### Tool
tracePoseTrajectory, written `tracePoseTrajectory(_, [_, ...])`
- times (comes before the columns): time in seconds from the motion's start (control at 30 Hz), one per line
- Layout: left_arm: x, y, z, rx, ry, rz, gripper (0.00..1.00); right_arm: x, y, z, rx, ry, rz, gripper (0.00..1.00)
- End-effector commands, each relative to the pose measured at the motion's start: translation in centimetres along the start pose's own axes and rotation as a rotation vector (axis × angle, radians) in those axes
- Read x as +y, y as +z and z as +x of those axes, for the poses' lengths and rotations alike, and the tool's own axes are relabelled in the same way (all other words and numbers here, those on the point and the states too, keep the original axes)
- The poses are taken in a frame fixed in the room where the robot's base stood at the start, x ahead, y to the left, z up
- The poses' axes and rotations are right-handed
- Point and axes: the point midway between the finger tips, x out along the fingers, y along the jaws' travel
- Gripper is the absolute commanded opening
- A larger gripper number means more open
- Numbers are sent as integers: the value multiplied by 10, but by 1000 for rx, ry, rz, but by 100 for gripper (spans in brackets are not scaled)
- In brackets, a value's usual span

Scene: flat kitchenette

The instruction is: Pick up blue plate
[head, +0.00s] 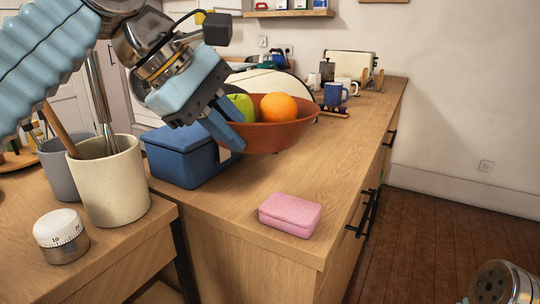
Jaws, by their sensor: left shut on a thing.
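I cannot make out a blue plate in the head view. My left gripper (232,138) comes down from the upper left, with its blue fingers at the left rim of a brown bowl (270,138). It is shut on the bowl, which appears to hang above the counter. The bowl holds an orange (278,108) and a green apple (241,106), partly hidden by the gripper. My right gripper is out of view; only part of my right arm shows at the lower right corner.
A blue lidded box (182,160) stands below the left gripper. A pink sponge-like block (290,214) lies near the counter's front. A cream utensil pot (112,185) and a timer (61,236) stand at left. A blue mug (333,94) and toaster (349,65) are farther back.

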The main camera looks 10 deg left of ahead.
Motion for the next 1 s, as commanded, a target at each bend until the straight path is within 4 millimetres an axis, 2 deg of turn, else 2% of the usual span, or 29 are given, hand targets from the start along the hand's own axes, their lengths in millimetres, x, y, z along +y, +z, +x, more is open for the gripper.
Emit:
tracePoseTrajectory(0.33, [49,-30,66,-2,-1,0,0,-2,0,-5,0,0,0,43])
tracePoseTrajectory(0.5, [53,-44,95,0,2,0,0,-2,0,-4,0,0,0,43])
tracePoseTrajectory(0.73, [55,-52,114,0,1,1,0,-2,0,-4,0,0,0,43])
tracePoseTrajectory(0.87, [58,-61,134,-1,0,0,0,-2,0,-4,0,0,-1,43])
tracePoseTrajectory(1.0, [46,-68,149,1,2,0,0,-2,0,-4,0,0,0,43])
